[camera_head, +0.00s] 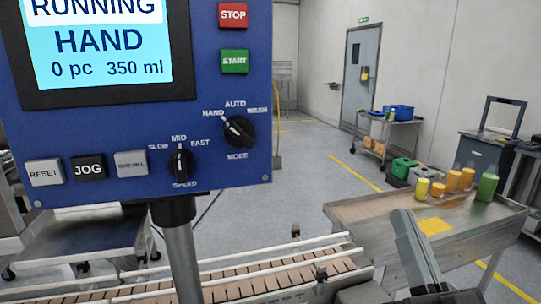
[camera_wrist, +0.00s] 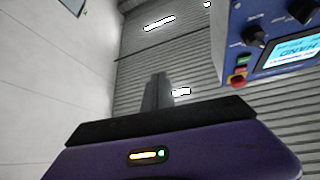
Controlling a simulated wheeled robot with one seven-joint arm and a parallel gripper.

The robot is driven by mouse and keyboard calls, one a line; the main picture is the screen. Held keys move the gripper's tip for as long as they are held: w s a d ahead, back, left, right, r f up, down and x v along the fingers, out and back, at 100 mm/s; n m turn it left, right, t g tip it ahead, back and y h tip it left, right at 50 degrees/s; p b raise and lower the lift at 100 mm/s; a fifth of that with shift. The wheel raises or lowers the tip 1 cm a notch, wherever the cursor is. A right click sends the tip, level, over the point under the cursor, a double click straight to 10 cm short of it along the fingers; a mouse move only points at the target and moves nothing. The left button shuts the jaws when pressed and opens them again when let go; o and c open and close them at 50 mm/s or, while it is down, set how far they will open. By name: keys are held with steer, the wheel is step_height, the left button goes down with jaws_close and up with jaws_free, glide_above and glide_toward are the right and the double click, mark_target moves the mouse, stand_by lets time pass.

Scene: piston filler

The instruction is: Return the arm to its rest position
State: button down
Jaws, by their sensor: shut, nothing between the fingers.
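My gripper (camera_wrist: 158,84) shows in the wrist view, with its dark fingers together and nothing between them. It points towards the ribbed ceiling, beyond its purple housing (camera_wrist: 95,160) with a small lit strip. The blue control panel (camera_head: 228,80) fills the upper left of the head view; its screen (camera_head: 100,45) reads RUNNING, HAND, 0 pc, 350 ml. The mode knob (camera_head: 239,130) points to HAND and the speed knob (camera_head: 180,165) to MID. The panel also shows at the upper right of the wrist view (camera_wrist: 255,60), apart from the fingers.
A conveyor (camera_head: 265,284) with rails runs below the panel on a grey post (camera_head: 184,255). A steel table (camera_head: 375,212) at right holds yellow, orange and green containers (camera_head: 487,187). A cart (camera_head: 392,130) stands near the door (camera_head: 361,70). Open floor lies between.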

steer(key=s+d+f+g+h, duration=0.1)
steer(key=s+f+g+h, duration=0.1)
steer(key=s+f, duration=0.55)
steer(key=s+d+f+g+h, duration=0.15)
steer(key=s+f, duration=0.35)
steer(key=f, duration=0.5)
steer(key=s+f+g, duration=0.3)
steer(key=s+f, duration=0.3)
steer(key=s, duration=0.3)
steer(key=s+f+n+g+y, duration=0.1)
steer(key=s+f+g, duration=0.2)
steer(key=s+f, duration=0.3)
steer(key=s, duration=0.3)
steer(key=shift+s+a+f+n, duration=0.2)
steer(key=shift+n, duration=0.1)
